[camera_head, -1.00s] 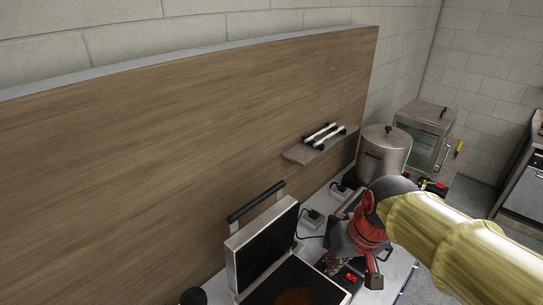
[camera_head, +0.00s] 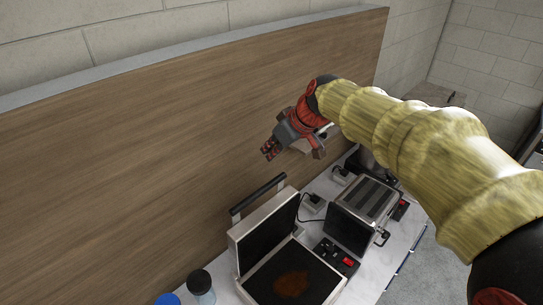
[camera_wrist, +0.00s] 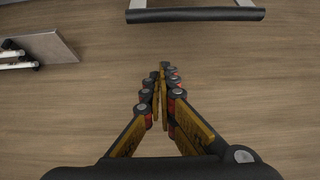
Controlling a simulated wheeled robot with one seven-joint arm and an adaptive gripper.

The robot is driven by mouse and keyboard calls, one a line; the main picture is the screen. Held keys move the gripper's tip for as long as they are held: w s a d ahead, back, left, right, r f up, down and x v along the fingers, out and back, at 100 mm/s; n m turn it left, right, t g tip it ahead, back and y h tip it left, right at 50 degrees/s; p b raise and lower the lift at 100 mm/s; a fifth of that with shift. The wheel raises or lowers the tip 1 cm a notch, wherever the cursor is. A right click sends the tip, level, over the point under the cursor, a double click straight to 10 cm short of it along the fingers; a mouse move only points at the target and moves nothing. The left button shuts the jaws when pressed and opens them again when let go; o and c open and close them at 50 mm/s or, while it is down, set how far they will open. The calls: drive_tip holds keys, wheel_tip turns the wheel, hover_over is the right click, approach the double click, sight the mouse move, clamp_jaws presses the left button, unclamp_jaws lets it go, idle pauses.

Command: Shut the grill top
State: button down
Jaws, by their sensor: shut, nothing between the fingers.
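The grill stands on the counter with its top (camera_head: 264,236) raised, leaning toward the wooden panel. The black bar handle (camera_head: 257,194) runs along the upper edge of the top. The lower plate (camera_head: 293,281) is dark with a brownish stain. My gripper (camera_head: 270,150) is above and slightly right of the handle, close to the wooden panel, and touches nothing that I can see. In the wrist view the fingers (camera_wrist: 162,90) are shut and empty, and the handle (camera_wrist: 195,15) crosses the top of the picture, apart from the fingertips.
A toaster-like appliance (camera_head: 364,212) stands right of the grill, with a socket box (camera_head: 313,203) behind. A blue lid (camera_head: 168,299) and a dark-capped jar (camera_head: 200,286) are at the front left. A wall shelf (camera_wrist: 55,47) shows in the wrist view.

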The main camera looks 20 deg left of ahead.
wheel_tip(320, 180, down, 8)
drive_tip(key=p, duration=0.2)
drive_tip(key=shift+w+a, duration=0.2)
drive_tip(key=shift+a, duration=0.25)
drive_tip(key=shift+d, duration=0.1)
